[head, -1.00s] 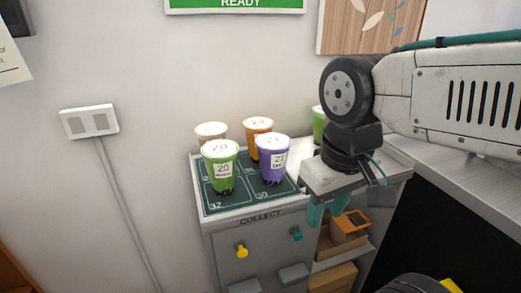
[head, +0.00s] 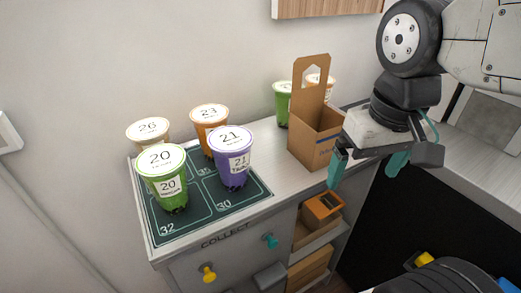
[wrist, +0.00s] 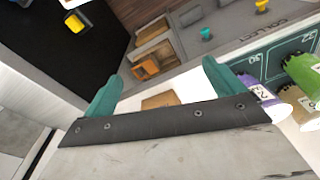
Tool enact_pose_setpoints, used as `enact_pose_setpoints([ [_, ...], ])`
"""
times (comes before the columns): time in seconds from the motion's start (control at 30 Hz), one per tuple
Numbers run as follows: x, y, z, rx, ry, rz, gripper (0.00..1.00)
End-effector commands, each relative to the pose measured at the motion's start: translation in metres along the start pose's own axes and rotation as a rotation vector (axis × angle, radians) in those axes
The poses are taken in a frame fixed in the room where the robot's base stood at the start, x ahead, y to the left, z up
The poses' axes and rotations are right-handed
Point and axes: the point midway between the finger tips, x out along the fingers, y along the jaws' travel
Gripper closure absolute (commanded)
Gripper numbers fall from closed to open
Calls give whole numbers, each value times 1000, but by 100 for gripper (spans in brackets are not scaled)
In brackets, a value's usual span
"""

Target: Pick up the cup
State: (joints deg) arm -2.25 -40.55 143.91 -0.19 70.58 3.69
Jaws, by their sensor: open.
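Several sealed cups stand upright on the dark green mat (head: 252,190) in the head view. A green cup 20 (head: 164,183) is at front left and a purple cup 21 (head: 234,165) at front right. An orange cup 23 (head: 210,122) and a pale brown cup 26 (head: 148,133) stand behind them. My gripper (head: 369,167) is open, fingers down, right of the mat cups. The wrist view shows its teal fingers (wrist: 161,88) apart with no cup between them.
A brown cardboard carrier (head: 312,136) with a tall handle stands on the counter between the purple cup and my gripper. Shelves below hold an orange box (head: 322,208). Yellow (head: 208,272) and teal (head: 270,241) knobs stick out of the front. Bare counter lies before the carrier.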

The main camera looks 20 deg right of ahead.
Motion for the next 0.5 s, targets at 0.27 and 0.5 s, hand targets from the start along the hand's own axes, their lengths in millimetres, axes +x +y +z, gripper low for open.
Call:
enact_pose_setpoints([
  [0.27, -32, -82, -102, 107, -61, -6, 0],
  [0.5, -32, -170, -161, 206, -97, 10, 0],
])
